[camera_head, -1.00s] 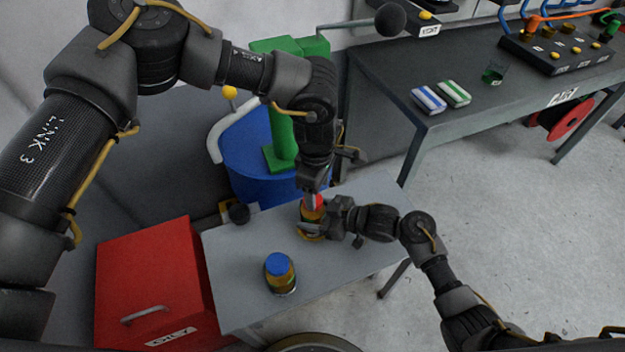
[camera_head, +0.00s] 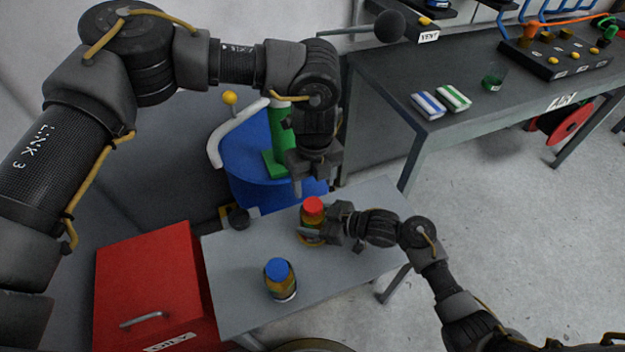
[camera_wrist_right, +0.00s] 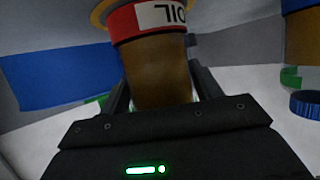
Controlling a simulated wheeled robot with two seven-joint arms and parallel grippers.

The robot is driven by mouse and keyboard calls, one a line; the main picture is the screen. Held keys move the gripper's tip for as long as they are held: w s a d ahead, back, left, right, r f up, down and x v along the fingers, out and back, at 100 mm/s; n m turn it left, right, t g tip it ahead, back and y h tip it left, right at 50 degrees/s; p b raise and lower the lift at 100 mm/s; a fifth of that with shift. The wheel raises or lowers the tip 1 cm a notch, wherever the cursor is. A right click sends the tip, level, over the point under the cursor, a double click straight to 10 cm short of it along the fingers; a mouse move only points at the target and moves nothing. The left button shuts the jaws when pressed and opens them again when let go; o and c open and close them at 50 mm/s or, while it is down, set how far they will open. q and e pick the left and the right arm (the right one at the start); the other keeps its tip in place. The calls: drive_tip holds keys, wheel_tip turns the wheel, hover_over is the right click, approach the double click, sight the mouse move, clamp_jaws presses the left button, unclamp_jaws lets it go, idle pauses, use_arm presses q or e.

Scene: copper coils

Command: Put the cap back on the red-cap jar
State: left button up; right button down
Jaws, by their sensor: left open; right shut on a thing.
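The red-cap jar is an amber jar (camera_head: 309,224) standing on the small grey table (camera_head: 235,287), with its red cap (camera_head: 313,205) seated on top. My right gripper (camera_head: 325,228) is shut around the jar's body from the right.
A blue-cap jar (camera_head: 280,284) stands nearer on the same table. A red bin (camera_head: 150,285) is at the left, and a blue drum (camera_head: 250,150) with a green object (camera_head: 278,150) stands behind. A dark bench (camera_head: 440,75) is at the upper right.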

sight(313, 204)
use_arm(q)
drive_tip(key=n, duration=0.3)
drive_tip(key=shift+a+n, duration=0.1)
drive_tip(key=shift+n, duration=0.3)
drive_tip(key=shift+w+f, duration=0.1)
drive_tip(key=shift+f, duration=3.95)
drive_tip(key=c, duration=1)
